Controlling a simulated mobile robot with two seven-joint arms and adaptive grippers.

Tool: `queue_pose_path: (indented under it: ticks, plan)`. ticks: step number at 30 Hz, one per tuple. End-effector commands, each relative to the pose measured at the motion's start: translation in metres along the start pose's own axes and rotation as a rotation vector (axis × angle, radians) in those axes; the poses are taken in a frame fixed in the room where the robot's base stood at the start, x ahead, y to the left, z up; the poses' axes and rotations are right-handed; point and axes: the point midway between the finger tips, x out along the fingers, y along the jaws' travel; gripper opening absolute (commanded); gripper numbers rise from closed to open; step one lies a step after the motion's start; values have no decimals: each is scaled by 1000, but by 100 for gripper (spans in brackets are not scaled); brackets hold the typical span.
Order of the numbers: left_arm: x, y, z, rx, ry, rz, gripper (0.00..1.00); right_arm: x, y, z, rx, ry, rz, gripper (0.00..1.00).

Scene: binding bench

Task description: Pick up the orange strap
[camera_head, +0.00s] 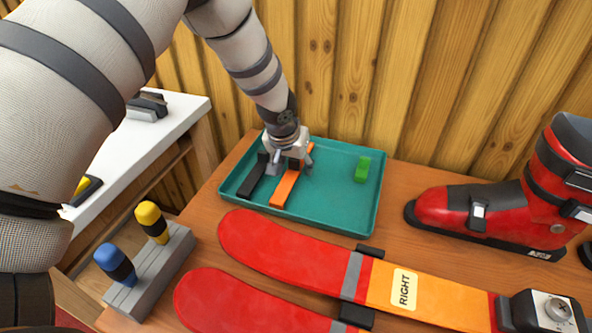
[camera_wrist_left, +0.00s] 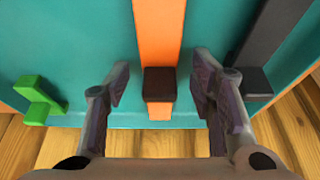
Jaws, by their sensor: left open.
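The orange strap (camera_head: 285,189) lies in the teal tray (camera_head: 338,222), to the right of a black strap (camera_head: 250,179). My left gripper (camera_head: 289,166) is over the far part of the orange strap and hides some of it. In the left wrist view the open fingers stand on either side of the orange strap (camera_wrist_left: 159,45), near its dark end block (camera_wrist_left: 159,84), with gaps on both sides. Nothing is held. I cannot tell how high the fingertips are above the tray. My right gripper is not in view.
A green piece (camera_head: 362,169) lies in the tray's right part. Red and orange skis (camera_head: 270,238) lie in front of the tray. A red boot (camera_head: 500,205) stands at right. A grey holder (camera_head: 150,272) with blue and yellow-handled tools is at front left. A wooden wall rises close behind.

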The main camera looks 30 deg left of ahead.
Motion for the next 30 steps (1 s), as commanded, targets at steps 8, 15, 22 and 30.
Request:
queue_pose_path:
  ticks: [8, 15, 22, 30]
  plan:
    - [-3, 0, -2, 0, 5, 2, 25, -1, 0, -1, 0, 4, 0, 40]
    - [-3, 0, -2, 1, 5, 2, 0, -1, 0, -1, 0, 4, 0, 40]
    - [-7, 0, -4, 0, 7, 2, 0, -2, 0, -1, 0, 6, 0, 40]
    - [-71, 5, -11, 3, 21, 4, 0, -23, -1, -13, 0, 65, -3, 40]
